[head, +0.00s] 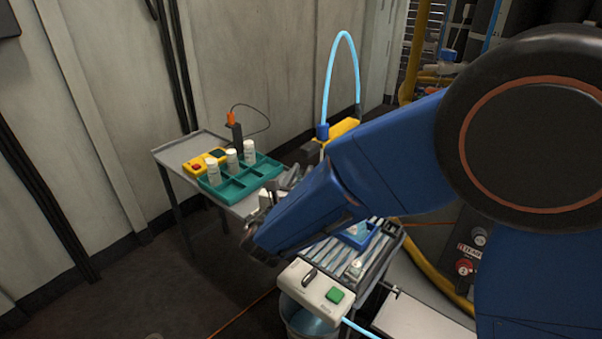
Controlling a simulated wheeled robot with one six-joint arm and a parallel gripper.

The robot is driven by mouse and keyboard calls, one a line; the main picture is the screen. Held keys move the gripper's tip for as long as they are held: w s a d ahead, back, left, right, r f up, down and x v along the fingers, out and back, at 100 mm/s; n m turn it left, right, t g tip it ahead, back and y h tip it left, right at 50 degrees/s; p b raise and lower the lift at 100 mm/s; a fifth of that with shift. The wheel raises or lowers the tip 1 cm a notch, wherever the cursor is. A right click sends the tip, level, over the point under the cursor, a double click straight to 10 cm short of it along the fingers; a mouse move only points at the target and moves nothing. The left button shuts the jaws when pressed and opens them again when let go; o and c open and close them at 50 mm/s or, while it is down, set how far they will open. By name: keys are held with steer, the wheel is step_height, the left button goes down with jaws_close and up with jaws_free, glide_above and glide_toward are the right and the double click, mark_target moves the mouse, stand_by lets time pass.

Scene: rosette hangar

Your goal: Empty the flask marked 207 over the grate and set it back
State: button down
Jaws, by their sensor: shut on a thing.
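My gripper (268,196) is at the near right edge of the teal tray, partly hidden behind my blue arm. It is shut on a small pale thing, likely a flask, of which little shows; no number can be read on it. The slatted metal grate (327,262) lies right of and below my gripper, partly covered by my arm.
A yellow box with a red button (196,166) and an orange-tipped black holder (236,130) stand on the grey table (178,150). A blue tray (357,238) lies on the grate. A control box with a green button (315,293) is in front, above a bucket (303,322). Floor at left is clear.

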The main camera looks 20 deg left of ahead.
steer(key=shift+f, duration=0.75)
stand_by(0.3)
steer(key=c, duration=0.9)
jaws_free()
steer(key=shift+r, duration=0.1)
steer(key=shift+r, duration=2.95)
steer(key=shift+a, duration=0.1)
